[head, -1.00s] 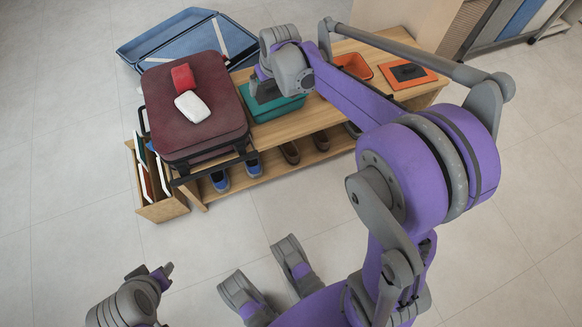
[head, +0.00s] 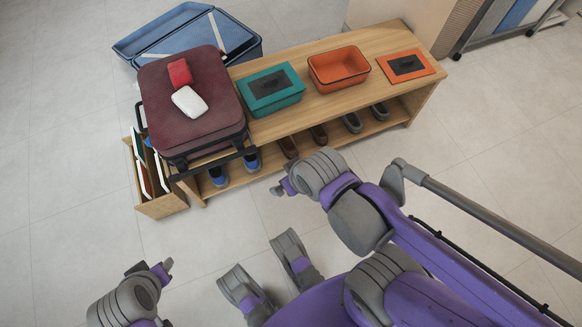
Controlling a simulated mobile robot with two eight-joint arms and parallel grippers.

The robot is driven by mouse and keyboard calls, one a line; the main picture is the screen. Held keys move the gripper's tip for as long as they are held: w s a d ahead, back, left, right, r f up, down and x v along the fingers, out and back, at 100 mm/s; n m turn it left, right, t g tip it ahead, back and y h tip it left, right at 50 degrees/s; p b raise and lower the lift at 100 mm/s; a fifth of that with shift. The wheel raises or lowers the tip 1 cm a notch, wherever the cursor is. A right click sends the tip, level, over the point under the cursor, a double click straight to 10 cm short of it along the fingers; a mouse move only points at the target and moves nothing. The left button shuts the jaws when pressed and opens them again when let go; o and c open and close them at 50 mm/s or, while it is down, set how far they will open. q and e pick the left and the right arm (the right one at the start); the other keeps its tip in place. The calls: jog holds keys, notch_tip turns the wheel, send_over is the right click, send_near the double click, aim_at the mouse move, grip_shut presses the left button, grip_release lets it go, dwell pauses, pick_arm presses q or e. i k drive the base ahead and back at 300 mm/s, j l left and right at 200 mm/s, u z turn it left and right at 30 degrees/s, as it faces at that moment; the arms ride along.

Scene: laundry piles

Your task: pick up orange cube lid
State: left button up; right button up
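The orange lid (head: 406,66) with a dark centre panel lies flat on the right end of the wooden bench. The open orange box (head: 339,69) stands to its left, with no lid on it. My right gripper (head: 281,189) is in front of the bench, below and left of the lid, well apart from it. Its fingers are small and partly hidden, so I cannot tell whether they are open. My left gripper (head: 152,269) is over the floor at lower left, with its two fingers apart and nothing between them.
A teal box (head: 271,90) with a dark-panelled lid stands on the bench (head: 310,102). A maroon suitcase (head: 188,128) carries a red item (head: 180,72) and a white item (head: 189,101). Shoes line the lower shelf. A blue open suitcase (head: 190,35) lies behind. The floor in front is clear.

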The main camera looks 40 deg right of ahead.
aim_at(406, 65)
jog(key=z, duration=2.15)
